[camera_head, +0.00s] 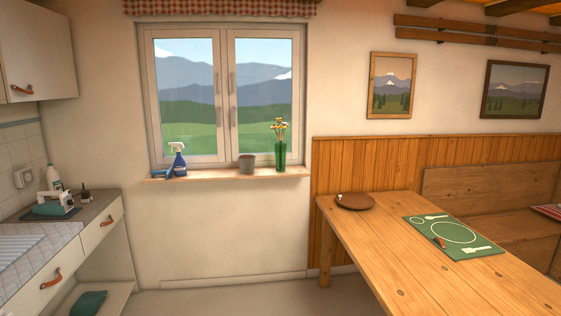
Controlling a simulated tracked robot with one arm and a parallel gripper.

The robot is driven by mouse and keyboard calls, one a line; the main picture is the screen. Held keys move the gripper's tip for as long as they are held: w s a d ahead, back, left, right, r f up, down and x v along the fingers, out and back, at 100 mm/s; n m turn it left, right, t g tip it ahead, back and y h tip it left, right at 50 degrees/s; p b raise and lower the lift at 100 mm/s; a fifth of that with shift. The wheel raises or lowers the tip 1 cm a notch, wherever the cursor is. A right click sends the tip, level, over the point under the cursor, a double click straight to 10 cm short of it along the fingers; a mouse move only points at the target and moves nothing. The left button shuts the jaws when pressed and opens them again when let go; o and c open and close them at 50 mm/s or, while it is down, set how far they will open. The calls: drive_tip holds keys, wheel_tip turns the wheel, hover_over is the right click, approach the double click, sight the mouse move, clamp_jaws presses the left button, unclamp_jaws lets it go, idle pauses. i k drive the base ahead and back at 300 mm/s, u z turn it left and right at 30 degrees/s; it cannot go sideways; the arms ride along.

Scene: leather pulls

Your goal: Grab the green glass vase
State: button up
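The green glass vase (280,153) stands upright at the right part of the window sill (222,175). It holds several yellow and white flowers (279,126). A grey cup (246,164) stands on the sill just left of the vase, with a small gap between them. My gripper does not show in this view, so I cannot see whether it is open or shut. The vase is well away from the camera, across the room.
A blue spray bottle (178,161) stands at the sill's left end. A wooden table (400,270) with a brown plate (355,201) and a green placemat (452,236) fills the right. A counter with drawers (100,232) stands at left. Floor shows between them.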

sight(279, 150)
drive_tip(key=z, duration=0.2)
drive_tip(key=i, duration=3)
drive_tip(key=u, duration=0.2)
drive_tip(key=i, duration=2)
drive_tip(key=u, duration=0.3)
